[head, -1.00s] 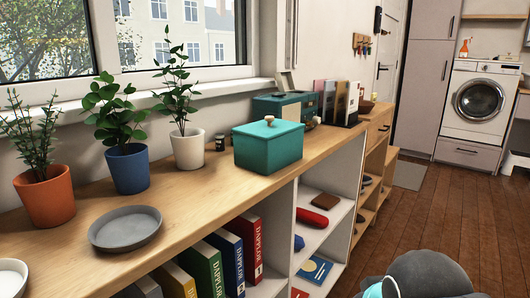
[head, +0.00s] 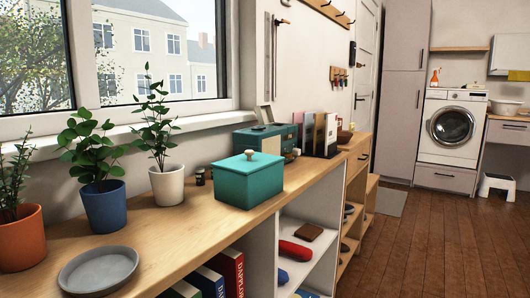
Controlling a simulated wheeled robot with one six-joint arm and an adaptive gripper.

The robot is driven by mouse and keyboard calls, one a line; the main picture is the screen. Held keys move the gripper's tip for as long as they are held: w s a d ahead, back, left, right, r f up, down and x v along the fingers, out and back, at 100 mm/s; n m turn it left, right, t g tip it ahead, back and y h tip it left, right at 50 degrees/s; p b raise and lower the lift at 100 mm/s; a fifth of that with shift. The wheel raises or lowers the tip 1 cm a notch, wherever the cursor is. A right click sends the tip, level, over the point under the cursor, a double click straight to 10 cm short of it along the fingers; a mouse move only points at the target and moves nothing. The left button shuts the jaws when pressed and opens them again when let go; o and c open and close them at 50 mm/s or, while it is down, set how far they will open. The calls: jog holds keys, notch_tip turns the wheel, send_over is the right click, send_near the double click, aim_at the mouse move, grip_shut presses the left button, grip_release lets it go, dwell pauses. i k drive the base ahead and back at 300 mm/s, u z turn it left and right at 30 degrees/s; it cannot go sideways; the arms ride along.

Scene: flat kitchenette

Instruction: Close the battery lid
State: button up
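A teal radio-like device (head: 262,142) stands at the back of the wooden counter, against the wall and partly hidden by a teal lidded box. A small pale panel (head: 264,114) stands up above its top; I cannot tell whether it is the battery lid. Two small dark cylinders (head: 200,176) stand next to the white plant pot. Small objects (head: 291,155) lie by the device's right end, too small to identify. My gripper is not in view.
The teal box (head: 249,180) stands in front of the device. Potted plants (head: 104,205) and a grey dish (head: 98,271) occupy the counter's left part. Books (head: 326,134) stand right of the device. The wooden floor (head: 440,245) at right is clear.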

aim_at(264, 113)
jog(key=z, duration=0.9)
jog(key=i, duration=0.65)
jog(key=u, duration=1.95)
